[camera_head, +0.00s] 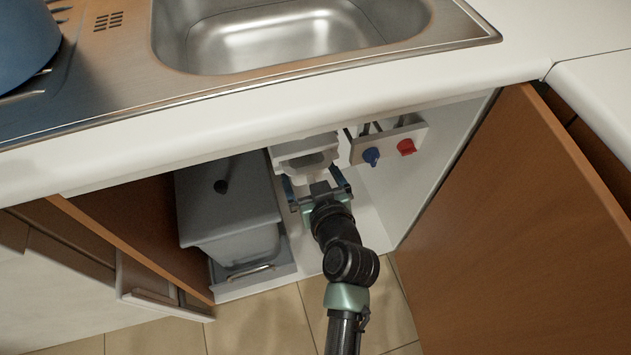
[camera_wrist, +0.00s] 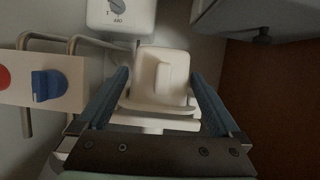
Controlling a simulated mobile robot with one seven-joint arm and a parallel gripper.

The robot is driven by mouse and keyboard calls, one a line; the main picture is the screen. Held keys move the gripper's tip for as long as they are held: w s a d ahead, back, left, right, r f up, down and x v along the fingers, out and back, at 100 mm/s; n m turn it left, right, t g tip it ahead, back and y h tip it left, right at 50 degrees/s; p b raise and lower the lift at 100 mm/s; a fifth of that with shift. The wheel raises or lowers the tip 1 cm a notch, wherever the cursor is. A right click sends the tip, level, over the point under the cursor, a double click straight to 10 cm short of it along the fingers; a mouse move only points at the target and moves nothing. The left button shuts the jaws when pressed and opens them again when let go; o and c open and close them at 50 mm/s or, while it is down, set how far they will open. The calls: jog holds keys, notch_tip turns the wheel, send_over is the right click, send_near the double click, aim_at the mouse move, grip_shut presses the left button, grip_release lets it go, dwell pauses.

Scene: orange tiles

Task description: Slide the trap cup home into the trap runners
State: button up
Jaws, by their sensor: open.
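The white trap cup (camera_wrist: 163,100), a rounded block with a raised grip on its face, shows in the wrist view between the two blue fingers of my gripper (camera_wrist: 160,76). The fingers are open, one on each side of it, with visible gaps. In the head view my gripper (camera_head: 312,177) is inside the cabinet under the sink, at the pale cup (camera_head: 308,163). A white stepped housing (camera_head: 300,147) stands directly behind the cup. The trap runners are not clearly visible, and I cannot tell how far the cup sits in them.
A valve panel with a blue knob (camera_head: 371,156) and a red knob (camera_head: 407,147) is close on the right. A grey bin (camera_head: 228,205) stands left. The open wooden door (camera_head: 535,220) flanks the right. A white dial box (camera_wrist: 121,12) shows in the wrist view.

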jog(key=p+v, duration=0.2)
jog(key=v, duration=1)
jog(key=shift+s+r, duration=0.2)
jog(key=shift+s, duration=0.1)
jog(key=shift+d, duration=0.1)
